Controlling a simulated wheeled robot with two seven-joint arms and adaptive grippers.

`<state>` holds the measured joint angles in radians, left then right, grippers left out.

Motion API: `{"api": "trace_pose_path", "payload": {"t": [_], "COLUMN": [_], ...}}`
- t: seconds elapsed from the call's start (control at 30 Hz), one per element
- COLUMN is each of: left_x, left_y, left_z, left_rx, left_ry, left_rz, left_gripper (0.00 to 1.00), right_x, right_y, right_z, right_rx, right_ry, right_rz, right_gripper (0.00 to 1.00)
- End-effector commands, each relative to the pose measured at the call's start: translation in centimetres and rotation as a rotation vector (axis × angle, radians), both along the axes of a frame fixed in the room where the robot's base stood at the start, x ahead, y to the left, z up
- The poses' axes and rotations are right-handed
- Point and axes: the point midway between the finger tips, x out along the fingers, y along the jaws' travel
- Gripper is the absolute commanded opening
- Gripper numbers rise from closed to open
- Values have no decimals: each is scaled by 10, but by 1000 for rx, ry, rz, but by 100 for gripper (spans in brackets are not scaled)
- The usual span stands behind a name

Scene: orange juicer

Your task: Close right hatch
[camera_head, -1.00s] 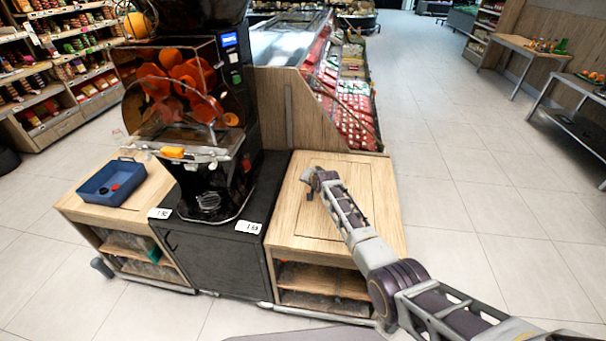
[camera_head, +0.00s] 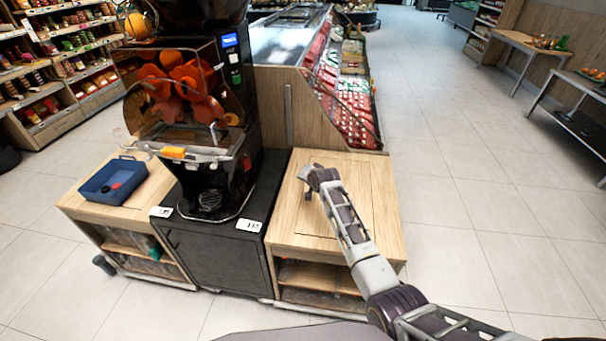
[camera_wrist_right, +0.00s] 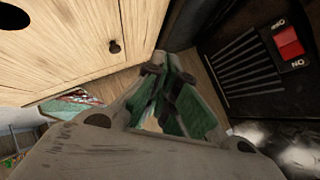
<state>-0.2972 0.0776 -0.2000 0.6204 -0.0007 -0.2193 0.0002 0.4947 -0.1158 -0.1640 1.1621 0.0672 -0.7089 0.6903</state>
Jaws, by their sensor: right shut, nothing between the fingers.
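In the right wrist view, a pale wooden panel (camera_wrist_right: 75,50) with a small dark round knob (camera_wrist_right: 114,46) fills the upper left. I cannot tell whether this panel is the right hatch, or how far it stands open. My right gripper (camera_wrist_right: 165,75) is shut and empty, to the right of the knob and apart from it. In the head view, my right arm reaches over the right wooden cabinet (camera_head: 283,223), with the gripper (camera_head: 308,195) small near its top, left side. My left gripper is not in view.
The black orange juicer (camera_head: 212,165) stands left of the right cabinet on a black base cabinet (camera_head: 215,255). A blue tray (camera_head: 113,180) sits on the left cabinet. The wrist view shows a dark surface with a red switch (camera_wrist_right: 289,43) at right. Open floor lies right of the cabinets.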

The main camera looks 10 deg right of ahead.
Motion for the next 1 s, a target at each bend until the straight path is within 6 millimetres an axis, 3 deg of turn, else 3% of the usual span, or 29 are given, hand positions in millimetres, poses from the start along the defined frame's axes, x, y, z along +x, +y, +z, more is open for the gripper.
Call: {"api": "trace_pose_path", "payload": {"t": [0.4,1.0], "left_x": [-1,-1], "left_y": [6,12], "left_z": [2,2], "left_rx": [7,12], "left_ry": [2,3], "left_rz": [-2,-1], "left_gripper": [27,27], "right_x": [-13,-15], "right_y": [3,3], "right_z": [13,12], "right_rx": [1,-3], "right_ry": [1,3], "right_rz": [0,1], "right_gripper": [0,0]}}
